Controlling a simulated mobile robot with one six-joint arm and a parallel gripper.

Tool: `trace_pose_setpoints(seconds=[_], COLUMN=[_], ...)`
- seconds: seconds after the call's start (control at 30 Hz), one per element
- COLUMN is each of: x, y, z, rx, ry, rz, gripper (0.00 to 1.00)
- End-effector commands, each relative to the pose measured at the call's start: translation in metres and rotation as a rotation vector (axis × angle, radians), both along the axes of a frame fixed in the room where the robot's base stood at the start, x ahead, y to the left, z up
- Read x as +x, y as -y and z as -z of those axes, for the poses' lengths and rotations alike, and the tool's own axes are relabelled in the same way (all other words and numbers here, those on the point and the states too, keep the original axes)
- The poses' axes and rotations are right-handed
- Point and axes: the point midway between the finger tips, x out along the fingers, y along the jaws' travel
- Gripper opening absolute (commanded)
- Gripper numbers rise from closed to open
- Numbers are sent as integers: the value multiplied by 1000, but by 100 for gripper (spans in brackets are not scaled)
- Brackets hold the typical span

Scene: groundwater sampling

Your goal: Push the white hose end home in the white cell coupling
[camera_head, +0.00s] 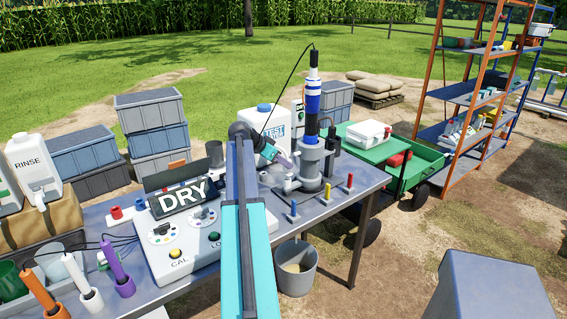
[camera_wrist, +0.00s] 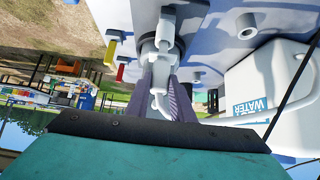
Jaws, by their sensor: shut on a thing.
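My gripper (camera_wrist: 163,88) is shut on the white hose end (camera_wrist: 160,72), which sits between its two purple-grey fingers in the wrist view. The white cell coupling (camera_wrist: 165,30) is just beyond the fingertips, roughly in line with the hose end. The two look very close; I cannot tell whether they touch or how deep the hose end sits. In the head view my gripper (camera_head: 281,160) is at the left of the grey flow cell (camera_head: 312,165), low over the table. The hose end and coupling are too small and partly hidden there to separate.
A white water jug (camera_head: 262,118) stands behind my gripper. The meter box with the DRY display (camera_head: 183,196) is to the left. A bucket (camera_head: 296,270) is below the table.

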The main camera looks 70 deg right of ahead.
Motion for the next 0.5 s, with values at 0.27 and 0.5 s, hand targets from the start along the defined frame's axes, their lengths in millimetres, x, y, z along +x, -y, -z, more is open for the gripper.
trace_pose_setpoints(seconds=[0.27, 0.5], x=[0, 0], y=[0, 0], z=[5, 9], rx=[0, 0], ry=[0, 0], rz=[0, 0], gripper=[3, 3])
